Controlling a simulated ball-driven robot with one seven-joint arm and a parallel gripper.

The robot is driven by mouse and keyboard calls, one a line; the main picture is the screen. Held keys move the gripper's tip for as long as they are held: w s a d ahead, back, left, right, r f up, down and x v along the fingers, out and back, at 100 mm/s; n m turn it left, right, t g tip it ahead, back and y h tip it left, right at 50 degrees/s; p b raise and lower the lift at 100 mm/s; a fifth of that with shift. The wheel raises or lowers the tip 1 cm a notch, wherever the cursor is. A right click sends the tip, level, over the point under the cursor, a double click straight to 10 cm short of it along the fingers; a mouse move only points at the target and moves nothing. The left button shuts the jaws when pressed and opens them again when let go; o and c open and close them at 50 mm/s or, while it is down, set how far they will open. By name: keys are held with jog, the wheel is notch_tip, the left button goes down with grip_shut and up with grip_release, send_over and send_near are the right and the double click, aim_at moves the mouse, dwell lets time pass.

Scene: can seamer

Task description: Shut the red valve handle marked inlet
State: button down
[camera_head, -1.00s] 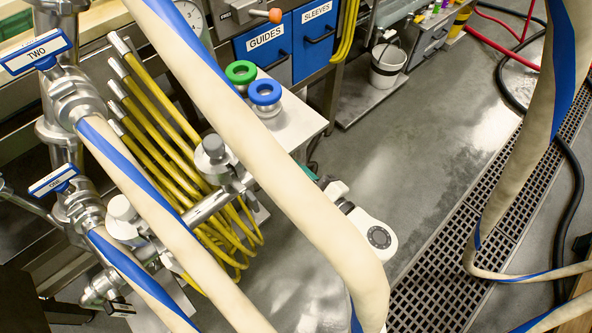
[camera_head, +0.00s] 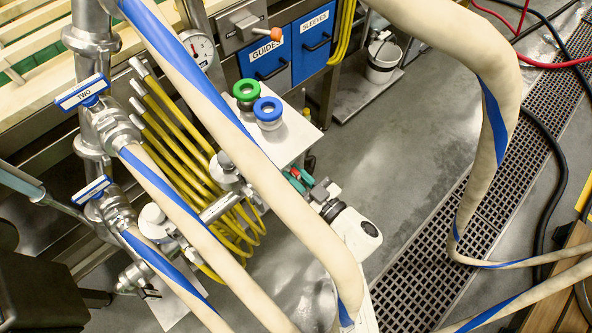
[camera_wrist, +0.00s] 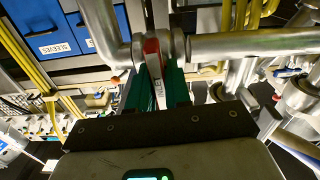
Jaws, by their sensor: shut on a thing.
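In the head view my gripper (camera_head: 297,180) shows as a small green and dark shape just right of the thick hose. A bit of red shows at its fingers there, but the hose and the fingers hide most of the handle.
A thick cream and blue hose (camera_head: 262,178) crosses close to my gripper. Blue valve handles (camera_head: 82,93) sit at left. Yellow hoses (camera_head: 190,160) hang behind. A steel shelf (camera_head: 295,135) holds a green and a blue ring. A floor grate (camera_head: 440,260) runs at right.

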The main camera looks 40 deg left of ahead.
jog(key=shift+m, duration=0.6)
jog(key=c, duration=1.1)
grip_release()
jog(key=shift+c, duration=0.2)
jog(key=d+p, duration=0.4)
jog(key=d, duration=0.6)
jog(key=shift+s+d, duration=0.4)
